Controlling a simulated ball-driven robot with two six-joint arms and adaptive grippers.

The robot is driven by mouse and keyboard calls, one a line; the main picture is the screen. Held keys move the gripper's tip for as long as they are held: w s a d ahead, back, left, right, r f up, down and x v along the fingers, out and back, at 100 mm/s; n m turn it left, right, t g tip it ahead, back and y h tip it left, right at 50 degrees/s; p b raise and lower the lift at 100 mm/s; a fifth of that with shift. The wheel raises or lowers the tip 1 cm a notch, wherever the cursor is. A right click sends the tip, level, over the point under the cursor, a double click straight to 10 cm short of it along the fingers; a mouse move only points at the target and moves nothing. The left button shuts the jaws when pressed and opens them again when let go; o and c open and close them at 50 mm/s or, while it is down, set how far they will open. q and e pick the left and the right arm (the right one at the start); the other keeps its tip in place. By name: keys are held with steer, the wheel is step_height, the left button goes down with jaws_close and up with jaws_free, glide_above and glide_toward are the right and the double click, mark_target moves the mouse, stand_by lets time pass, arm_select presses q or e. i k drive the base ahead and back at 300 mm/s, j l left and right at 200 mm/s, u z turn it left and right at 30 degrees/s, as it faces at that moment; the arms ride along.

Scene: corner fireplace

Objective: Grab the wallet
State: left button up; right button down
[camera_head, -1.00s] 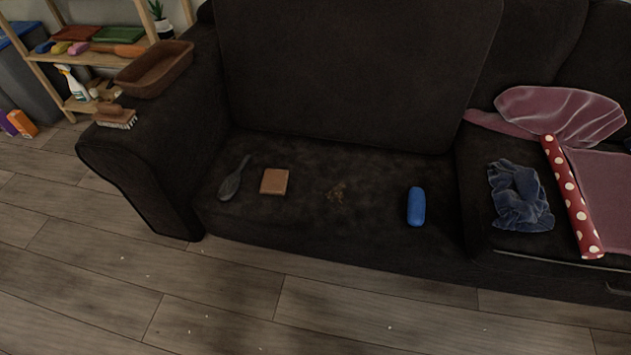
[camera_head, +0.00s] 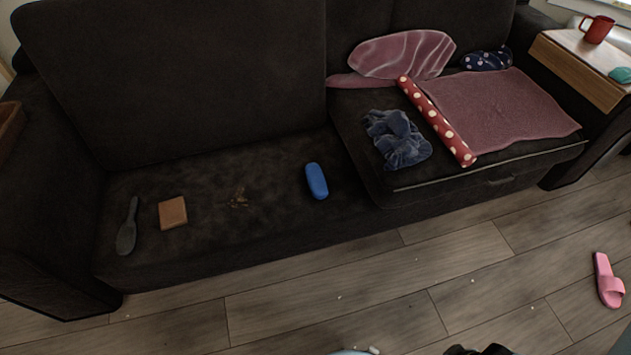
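The wallet (camera_head: 172,212) looks like a flat tan-brown square. It lies on the left seat of the dark sofa (camera_head: 250,235), near the seat's front edge. A dark hairbrush-like thing (camera_head: 127,228) lies just left of it, apart from it. A black part at the bottom edge right of the middle seems to be my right gripper (camera_head: 478,350). Only its top shows, far from the wallet, and its fingers cannot be made out. My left gripper is not in view.
A blue case (camera_head: 316,181) and brown crumbs (camera_head: 238,198) lie right of the wallet. A blue crumpled cloth (camera_head: 397,140) and red dotted roll (camera_head: 437,122) lie on the right seat. A pink slipper (camera_head: 608,280) is on the floor. The wooden floor before the sofa is mostly clear.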

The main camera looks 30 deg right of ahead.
mark_target(172, 212)
steer(key=i+j+u, duration=0.15)
steer(key=i+u, duration=0.15)
steer(key=i, duration=0.15)
steer(key=i+u, duration=0.35)
steer(key=i+j, duration=0.05)
steer(key=i, duration=0.05)
